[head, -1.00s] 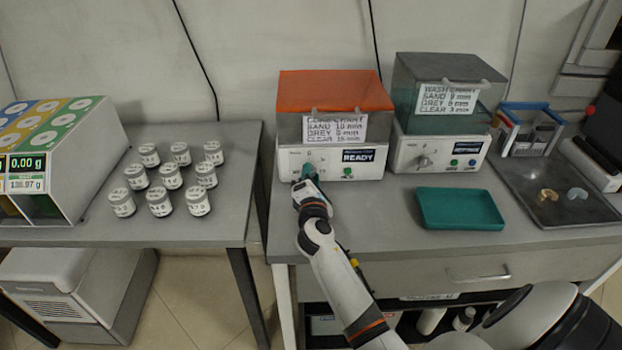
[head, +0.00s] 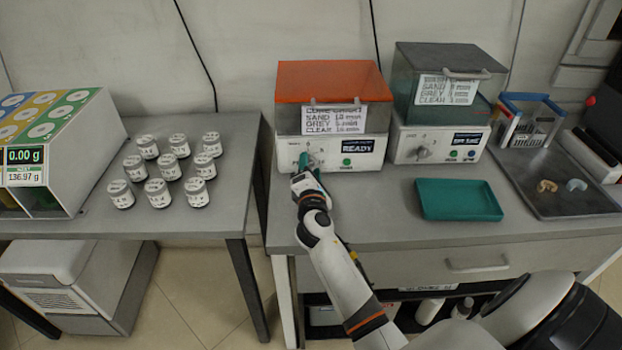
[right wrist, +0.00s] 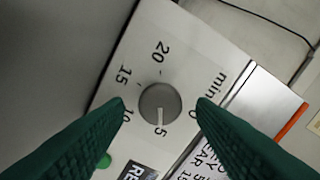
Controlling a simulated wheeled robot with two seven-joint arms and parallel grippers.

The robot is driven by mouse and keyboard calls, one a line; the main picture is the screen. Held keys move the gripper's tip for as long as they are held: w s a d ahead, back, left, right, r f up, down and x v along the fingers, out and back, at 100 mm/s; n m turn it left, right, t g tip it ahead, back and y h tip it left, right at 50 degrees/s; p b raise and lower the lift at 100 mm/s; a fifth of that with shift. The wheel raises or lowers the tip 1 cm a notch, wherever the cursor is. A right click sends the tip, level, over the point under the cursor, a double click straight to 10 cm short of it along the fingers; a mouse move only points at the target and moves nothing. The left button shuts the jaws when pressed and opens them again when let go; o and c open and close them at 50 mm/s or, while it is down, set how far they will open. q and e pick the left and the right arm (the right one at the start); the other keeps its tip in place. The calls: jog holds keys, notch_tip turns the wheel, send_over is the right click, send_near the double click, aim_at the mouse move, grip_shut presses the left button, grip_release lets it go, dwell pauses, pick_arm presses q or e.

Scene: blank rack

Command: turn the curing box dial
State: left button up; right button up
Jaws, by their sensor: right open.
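The curing box (head: 285,152) has an orange lid and a white front panel, and stands at the back of the right-hand bench. Its dial (right wrist: 159,106) is a round grey knob in the right wrist view; its pale pointer mark is toward the 5 on the printed scale. My right gripper (head: 306,164) is at the left of that panel and hides most of the dial in the head view. In the right wrist view its green fingers (right wrist: 160,108) are open, one on each side of the dial, with gaps visible. My left gripper is not in view.
A second box (head: 405,147) with a grey lid and its own dial stands to the right. A teal tray (head: 458,200) lies in front of it. A dark tray (head: 560,200) is farther right. Several jars (head: 170,166) stand on the left bench.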

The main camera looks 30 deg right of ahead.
jog(key=b+v, duration=0.1)
jog(key=v, duration=1)
jog(key=shift+s+a, duration=0.1)
jog(key=shift+s, duration=0.25)
jog(key=shift+f, duration=0.1)
